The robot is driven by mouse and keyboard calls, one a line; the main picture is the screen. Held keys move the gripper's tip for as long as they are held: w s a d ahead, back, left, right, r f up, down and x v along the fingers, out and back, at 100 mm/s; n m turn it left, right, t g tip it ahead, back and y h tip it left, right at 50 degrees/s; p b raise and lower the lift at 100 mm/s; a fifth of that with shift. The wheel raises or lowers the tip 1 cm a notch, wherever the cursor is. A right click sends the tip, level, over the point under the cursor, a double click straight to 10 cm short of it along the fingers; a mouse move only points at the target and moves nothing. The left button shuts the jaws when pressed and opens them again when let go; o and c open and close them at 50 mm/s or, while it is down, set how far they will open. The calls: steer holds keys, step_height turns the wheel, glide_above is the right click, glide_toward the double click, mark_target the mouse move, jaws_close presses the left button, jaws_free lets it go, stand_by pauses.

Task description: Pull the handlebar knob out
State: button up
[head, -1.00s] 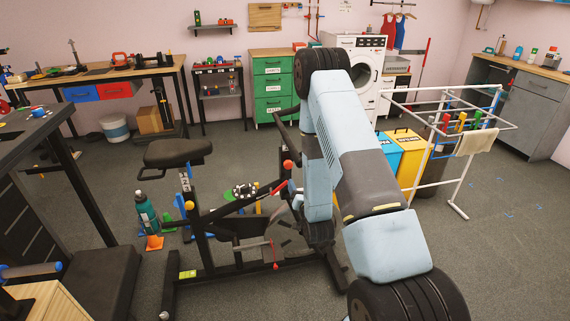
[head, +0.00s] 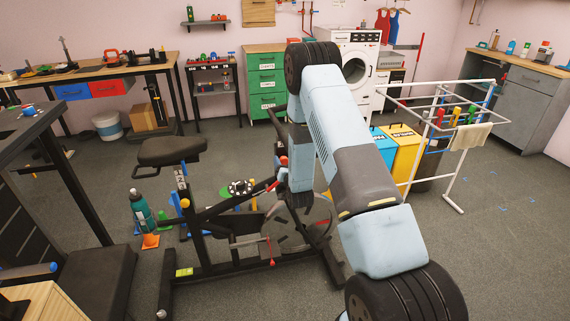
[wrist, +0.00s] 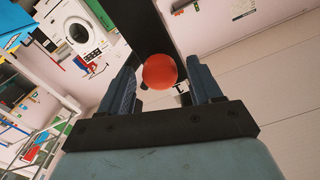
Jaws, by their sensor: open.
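The exercise bike (head: 215,222) stands on the floor in the middle of the head view, its black seat to the left of my arm. A round red-orange knob (wrist: 160,71) shows in the wrist view in front of a dark post. My gripper is open. In the head view a small red knob (head: 283,161) shows just left of my arm. My arm hides part of the bike's front there, and the fingers are not clear.
A white drying rack (head: 457,165) and blue and yellow bins (head: 403,150) stand to the right of my arm. A dark workbench (head: 30,118) is at the left edge.

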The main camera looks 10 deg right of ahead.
steer(key=shift+w, duration=0.15)
jaws_close()
stand_by(0.6)
